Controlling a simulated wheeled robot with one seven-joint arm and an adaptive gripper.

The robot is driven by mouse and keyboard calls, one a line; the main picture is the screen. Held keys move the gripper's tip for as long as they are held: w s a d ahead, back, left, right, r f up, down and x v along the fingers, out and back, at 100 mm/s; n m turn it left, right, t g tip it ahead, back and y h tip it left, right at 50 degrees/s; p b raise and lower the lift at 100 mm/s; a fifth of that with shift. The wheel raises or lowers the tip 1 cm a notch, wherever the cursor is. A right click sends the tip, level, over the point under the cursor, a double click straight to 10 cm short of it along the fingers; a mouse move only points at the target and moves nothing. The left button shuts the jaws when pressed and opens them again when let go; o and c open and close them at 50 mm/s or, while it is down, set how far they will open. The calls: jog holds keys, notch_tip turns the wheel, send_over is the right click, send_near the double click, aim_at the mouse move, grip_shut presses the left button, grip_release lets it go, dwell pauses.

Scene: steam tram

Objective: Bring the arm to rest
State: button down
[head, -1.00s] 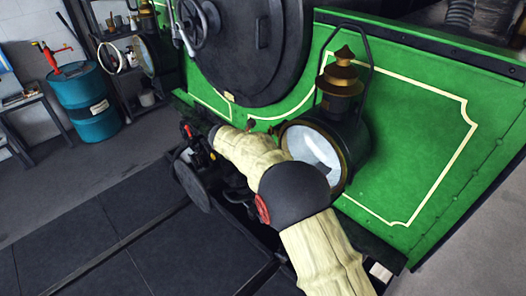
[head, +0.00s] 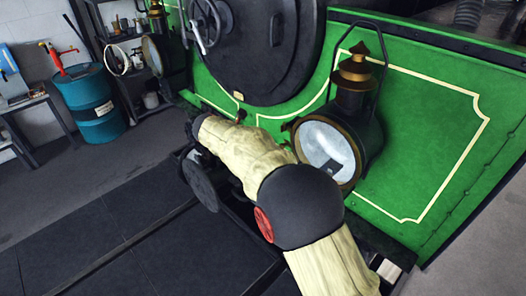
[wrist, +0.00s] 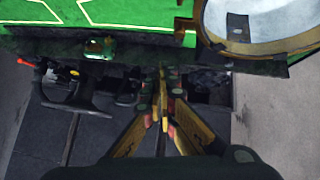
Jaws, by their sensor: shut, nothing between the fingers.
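My gripper (wrist: 162,108) shows in the wrist view with its fingers together and nothing between them. It points toward the dark buffer beam under the green front of the tram (wrist: 110,15). In the head view my arm, in a cream cover with a dark joint, reaches across in front of the tram's green front (head: 420,130), and my gripper is hidden behind it. The big headlamp (head: 325,145) stands close beside the arm. Its glass and brass rim also show in the wrist view (wrist: 262,22) at top right. I cannot tell whether the arm touches it.
A round dark buffer (head: 198,180) juts out just left of my arm. The smokebox door with its handwheel (head: 265,50) is behind. A blue drum (head: 90,100), a shelf (head: 128,60) and a bench (head: 25,100) stand at the back left. The dark floor at lower left is clear.

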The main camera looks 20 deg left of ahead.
jog(key=a+r+n+t+y, duration=0.2)
jog(key=a+n+y, duration=0.4)
jog(key=a+n, duration=0.7)
jog(key=s+d+r+n+g+y+b, duration=0.15)
jog(key=s+n+y, duration=0.25)
jog(key=n, duration=0.6)
jog(key=s+d+f+n+g+b, duration=0.3)
jog(key=s+d+n+b, duration=0.1)
jog(key=s+d+n, duration=0.4)
jog(key=s+d+f+n+g+b, duration=0.35)
jog(key=s+d+n, duration=0.4)
jog(key=d, duration=0.25)
jog(key=s+d+f+t+h+b, duration=0.1)
jog(key=s+d+f+b, duration=0.3)
jog(key=d, duration=0.9)
jog(key=s+d+f+t+h+b, duration=0.1)
jog(key=s+d+f+h+b, duration=0.3)
jog(key=d, duration=0.9)
jog(key=s+d+f+n+t+h+b, duration=0.1)
jog(key=s+d+f+h+b, duration=0.1)
jog(key=s+d+f+b, duration=0.3)
jog(key=s+d+b, duration=0.4)
jog(key=s+d, duration=0.1)
jog(key=d, duration=0.3)
jog(key=shift+s+f, duration=0.25)
jog(key=shift+f, duration=0.15)
